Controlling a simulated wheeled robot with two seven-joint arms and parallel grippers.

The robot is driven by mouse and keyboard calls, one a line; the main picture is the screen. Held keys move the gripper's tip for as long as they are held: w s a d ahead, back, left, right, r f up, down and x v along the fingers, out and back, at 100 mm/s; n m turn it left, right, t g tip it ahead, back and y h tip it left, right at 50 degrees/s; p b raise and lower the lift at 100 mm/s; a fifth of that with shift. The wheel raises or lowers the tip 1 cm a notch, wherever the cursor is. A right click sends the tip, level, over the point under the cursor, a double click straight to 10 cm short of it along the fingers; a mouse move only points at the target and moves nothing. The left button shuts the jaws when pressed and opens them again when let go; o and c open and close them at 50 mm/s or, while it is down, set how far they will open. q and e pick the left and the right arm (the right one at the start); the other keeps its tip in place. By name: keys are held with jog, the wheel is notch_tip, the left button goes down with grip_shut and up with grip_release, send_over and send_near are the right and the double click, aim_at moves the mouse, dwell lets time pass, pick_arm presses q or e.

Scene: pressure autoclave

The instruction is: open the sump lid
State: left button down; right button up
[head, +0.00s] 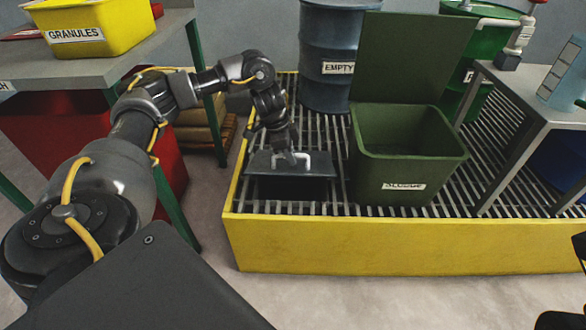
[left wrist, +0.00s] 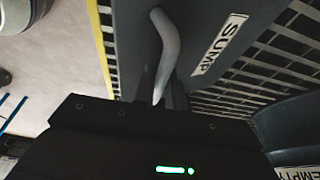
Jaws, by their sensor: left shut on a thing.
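The sump lid (head: 262,163) is a dark flat panel in the grating of the yellow-edged platform, left of the green bin. A dark gap shows under its near edge, so it looks raised and tilted there. Its pale bar handle (head: 306,160) stands on top. My left gripper (head: 291,157) reaches down from above and is shut on this handle. In the left wrist view, the lid (left wrist: 192,25) carries a label reading SUMP, and the bent handle (left wrist: 166,45) runs down to the gripper, whose fingertips are mostly hidden.
A green bin (head: 405,150) with its lid up stands close to the right of the sump lid. A blue drum (head: 338,50) labelled EMPTY stands behind. The platform's yellow wall (head: 400,243) rises in front. A bench with a yellow GRANULES tub (head: 95,25) is at left.

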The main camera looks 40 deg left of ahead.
pick_arm(q)
jog(key=shift+w+a, duration=0.1)
jog(key=shift+a, duration=0.05)
jog(key=shift+w+a+r+p, duration=0.3)
jog(key=shift+r+p, duration=0.15)
jog(key=shift+p, duration=0.2)
jog(key=shift+w+a+r+p, duration=0.15)
jog(key=shift+w+r+p, duration=0.15)
jog(key=shift+r+p, duration=0.25)
jog(key=shift+w+a+r+p, duration=0.3)
jog(key=shift+w+r+p, duration=0.1)
jog(key=shift+p, duration=0.25)
jog(key=shift+w+a, duration=0.15)
jog(key=shift+w, duration=0.05)
jog(key=shift+w+a+r+p, duration=0.5)
jog(key=shift+w+r+p, duration=0.2)
jog(key=shift+p, duration=0.2)
jog(key=shift+w+a+r+p, duration=0.55)
jog(key=shift+w+p, duration=0.15)
jog(key=shift+p, duration=0.15)
jog(key=shift+w, duration=0.1)
